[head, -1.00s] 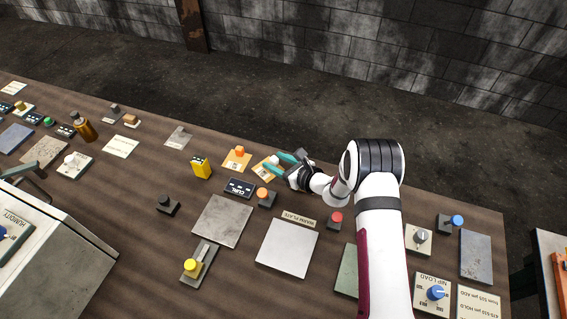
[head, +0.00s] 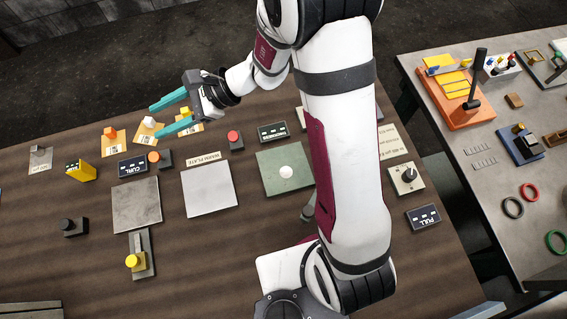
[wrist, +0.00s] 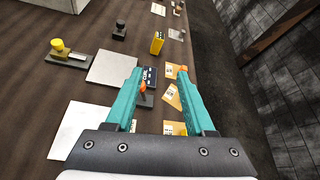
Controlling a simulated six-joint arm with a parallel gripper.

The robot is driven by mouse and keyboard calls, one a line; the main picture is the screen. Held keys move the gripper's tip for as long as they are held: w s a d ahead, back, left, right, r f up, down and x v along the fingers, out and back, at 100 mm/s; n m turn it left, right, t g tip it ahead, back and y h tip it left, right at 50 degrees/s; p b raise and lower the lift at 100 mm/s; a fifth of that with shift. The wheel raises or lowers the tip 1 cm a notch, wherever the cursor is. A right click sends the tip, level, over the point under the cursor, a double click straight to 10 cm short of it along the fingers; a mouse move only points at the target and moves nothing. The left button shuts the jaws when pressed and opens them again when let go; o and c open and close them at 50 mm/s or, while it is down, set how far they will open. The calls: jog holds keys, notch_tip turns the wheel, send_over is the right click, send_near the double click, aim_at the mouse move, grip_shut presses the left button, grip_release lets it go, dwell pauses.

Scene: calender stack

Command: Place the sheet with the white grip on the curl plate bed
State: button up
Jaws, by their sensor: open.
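The sheet with the white grip is an orange-and-white tag (head: 148,134) with a white knob (head: 149,122) on top. It lies on the brown table between an orange-gripped sheet (head: 113,143) and a yellow-gripped one (head: 190,126). My gripper (head: 156,120) is open and empty, its teal fingers above these sheets and overlapping the white knob's area in the head view. In the wrist view my gripper (wrist: 160,72) shows spread fingers, with the white knob not clearly visible. The curl plate bed, a bare grey plate (head: 136,205), lies in front of the CURL display (head: 133,166).
A pale warm plate (head: 209,190) lies to the right of the curl plate. A green plate (head: 270,182) with a white knob is farther right. A yellow box (head: 81,171), an orange button (head: 154,157) and a red button (head: 234,138) stand nearby.

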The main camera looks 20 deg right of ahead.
jog(key=s+d+r+n+g+h, duration=0.1)
jog(key=s+d+r+n+h, duration=0.1)
jog(key=s, duration=0.7)
jog(key=s+d+r+n+g+h, duration=0.1)
jog(key=s+d+r+n+h, duration=0.2)
jog(key=s+d+n+h, duration=0.2)
jog(key=s+d+n, duration=0.2)
jog(key=s+d, duration=0.2)
jog(key=shift+r+g, duration=0.35)
jog(key=shift+g, duration=0.05)
jog(key=shift+o, duration=0.5)
jog(key=s+d+n+t+h, duration=0.1)
jog(key=s+d+h, duration=0.3)
jog(key=d, duration=0.4)
jog(key=shift+s+f+n, duration=0.15)
jog(key=shift+f+n, duration=0.15)
jog(key=shift+f, duration=0.1)
